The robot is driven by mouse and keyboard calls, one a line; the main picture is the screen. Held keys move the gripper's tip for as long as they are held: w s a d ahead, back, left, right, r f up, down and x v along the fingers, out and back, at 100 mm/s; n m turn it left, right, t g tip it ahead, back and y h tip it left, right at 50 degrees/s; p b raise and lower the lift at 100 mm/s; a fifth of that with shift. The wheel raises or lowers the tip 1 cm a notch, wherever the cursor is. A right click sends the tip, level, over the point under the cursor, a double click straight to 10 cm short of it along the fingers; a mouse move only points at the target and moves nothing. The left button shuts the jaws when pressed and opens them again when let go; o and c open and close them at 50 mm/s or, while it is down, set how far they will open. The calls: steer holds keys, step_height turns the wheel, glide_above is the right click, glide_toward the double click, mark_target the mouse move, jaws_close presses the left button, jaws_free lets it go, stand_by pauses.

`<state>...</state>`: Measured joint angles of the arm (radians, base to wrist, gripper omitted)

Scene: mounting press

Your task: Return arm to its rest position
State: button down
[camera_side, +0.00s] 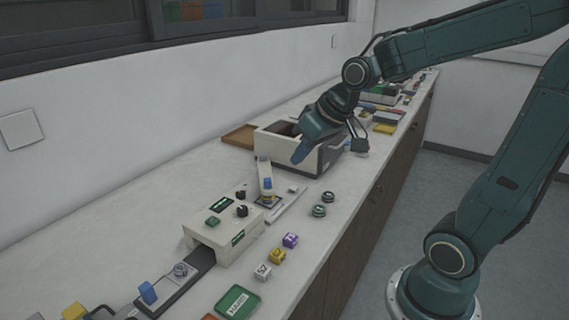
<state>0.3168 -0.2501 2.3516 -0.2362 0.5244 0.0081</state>
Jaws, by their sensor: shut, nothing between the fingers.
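My gripper (301,153) is dark green and points down and to the left at the end of my arm. Its fingers are shut and nothing shows between them. It is in the air, in front of an open cream box (272,137) in the side view and above the counter (345,185). The gripper and wrist hide part of the box.
A cream press-like machine (226,232) with black knobs stands nearer on the counter, a small upright post with a blue part (267,185) behind it. Small cubes (290,240), dark round pieces (319,210) and a green tray (238,302) lie along the front. A wall bounds the left.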

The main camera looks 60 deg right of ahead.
steer(key=s+a+r+n, duration=0.1)
steer(key=s+a, duration=0.1)
steer(key=s, duration=0.5)
steer(key=s+a+r, duration=0.1)
steer(key=s+a, duration=0.1)
steer(key=s, duration=0.5)
steer(key=shift+a+r+n+g+h, duration=0.3)
steer(key=shift+n, duration=0.1)
